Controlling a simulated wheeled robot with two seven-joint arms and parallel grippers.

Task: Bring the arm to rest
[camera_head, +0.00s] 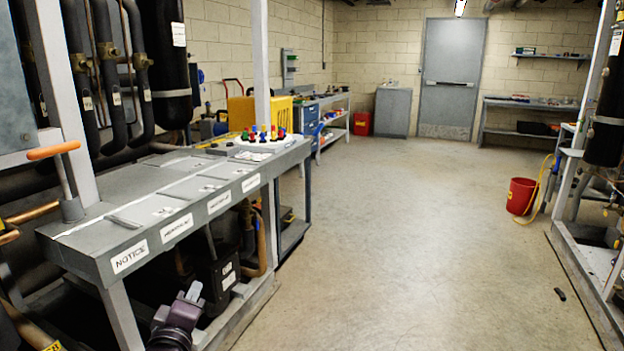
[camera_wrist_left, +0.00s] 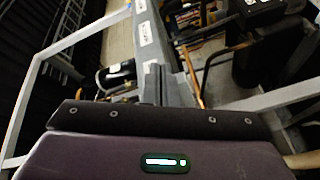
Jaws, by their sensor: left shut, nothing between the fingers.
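My left gripper (camera_head: 193,292) shows at the bottom of the head view, low in front of the grey rack bench and below its top. It is shut and empty. In the left wrist view its closed fingers (camera_wrist_left: 154,80) stand just beyond the dark wrist housing, with the bench edge behind them. I cannot tell from these views whether the fingers touch the rack frame. My right gripper is in neither view.
The grey bench (camera_head: 95,252) with labelled front is close on the left. An orange-handled tool (camera_head: 65,180) stands at its near end. Coloured knobs (camera_head: 262,133) sit at its far end. A red bucket (camera_head: 521,196) stands right. The middle floor (camera_head: 400,230) is clear.

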